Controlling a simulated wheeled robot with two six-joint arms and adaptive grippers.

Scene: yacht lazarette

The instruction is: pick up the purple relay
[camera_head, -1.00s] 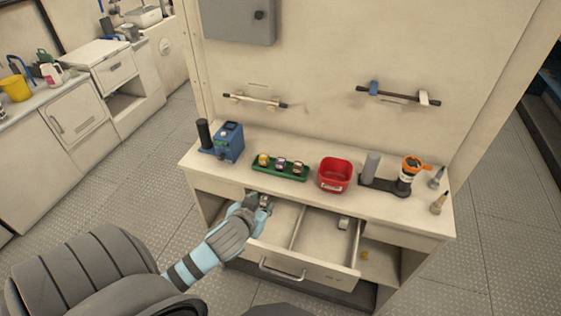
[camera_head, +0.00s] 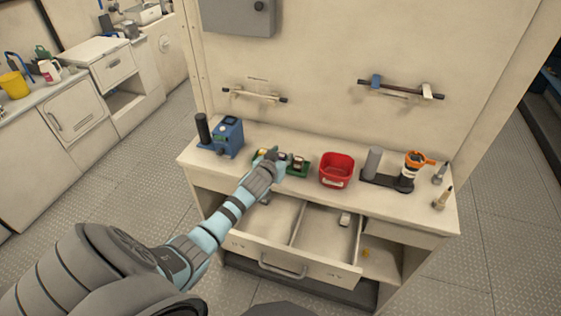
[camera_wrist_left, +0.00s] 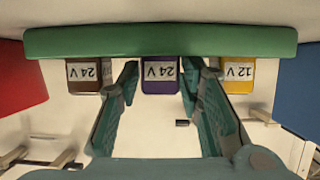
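The purple relay (camera_wrist_left: 160,75), labelled 24 V, stands in the middle of the green tray (camera_wrist_left: 160,42) in the left wrist view, which looks upside down. My left gripper (camera_wrist_left: 159,80) is open, with one finger on each side of the purple relay; I cannot tell whether they touch it. In the head view my left gripper (camera_head: 271,155) is over the green tray (camera_head: 297,172) and hides part of the relays. A brown relay (camera_wrist_left: 85,75), labelled 24 V, and a yellow relay (camera_wrist_left: 238,75), labelled 12 V, stand beyond the fingers. My right gripper is not in view.
A blue device (camera_head: 229,138) stands left of the tray and a red bin (camera_head: 337,170) right of it. A grey cylinder (camera_head: 374,162) and an orange-topped device (camera_head: 415,160) stand further right. Below, the divided drawer (camera_head: 322,267) is pulled open.

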